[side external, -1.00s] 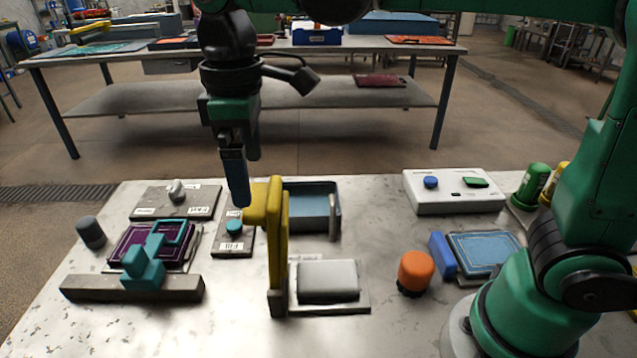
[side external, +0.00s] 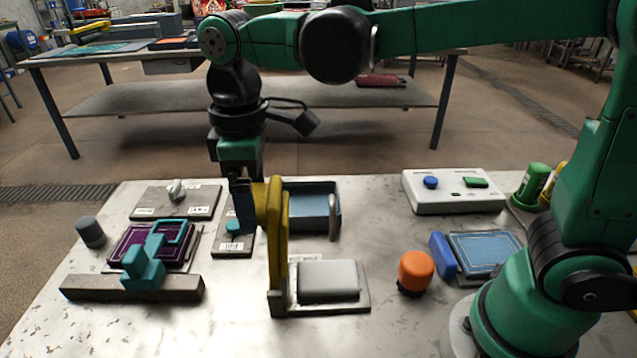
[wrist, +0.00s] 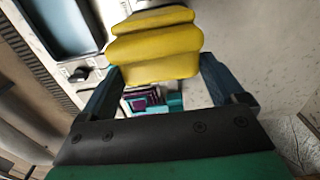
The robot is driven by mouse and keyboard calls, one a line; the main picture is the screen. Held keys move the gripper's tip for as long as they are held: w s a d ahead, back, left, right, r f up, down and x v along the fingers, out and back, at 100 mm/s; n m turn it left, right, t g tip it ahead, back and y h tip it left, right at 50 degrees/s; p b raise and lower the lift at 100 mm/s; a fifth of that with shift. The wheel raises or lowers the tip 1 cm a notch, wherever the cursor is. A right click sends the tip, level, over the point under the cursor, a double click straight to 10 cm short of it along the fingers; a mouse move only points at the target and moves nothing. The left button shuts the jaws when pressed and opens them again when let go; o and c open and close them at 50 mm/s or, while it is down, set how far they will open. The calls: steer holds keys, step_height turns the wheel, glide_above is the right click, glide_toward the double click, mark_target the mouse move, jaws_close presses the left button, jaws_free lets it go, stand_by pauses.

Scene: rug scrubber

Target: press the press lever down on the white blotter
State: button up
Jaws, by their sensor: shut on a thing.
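The yellow press lever (side external: 277,235) stands upright at the left side of the white blotter (side external: 328,281). The blotter is a pale block on a grey base plate. My gripper (side external: 248,212) is at the lever's upper end, pointing down, and is shut on its yellow handle. In the wrist view the yellow handle (wrist: 155,45) lies between my two dark blue fingers (wrist: 160,85). The lever partly hides my fingers in the side view, and the blotter cannot be made out in the wrist view.
A blue tray (side external: 310,207) lies behind the lever. An orange knob (side external: 415,270) stands right of the blotter. A teal press with a purple pad (side external: 150,252) is at left. A white button box (side external: 453,192) is at back right. Bare table lies in front.

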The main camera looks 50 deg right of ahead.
steer(key=shift+s+d, duration=0.1)
jaws_close()
steer(key=shift+s+d+r+t+y, duration=0.1)
steer(key=shift+s+d+t+y, duration=0.2)
steer(key=shift+d, duration=0.05)
steer(key=s+d+f+t+y, duration=0.3)
steer(key=s+d+f, duration=0.4)
steer(key=s+d, duration=0.2)
steer(key=shift+s+d+f+t+y, duration=0.2)
steer(key=shift+s+f+t+y, duration=0.05)
steer(key=shift+t+y, duration=0.05)
stand_by(0.4)
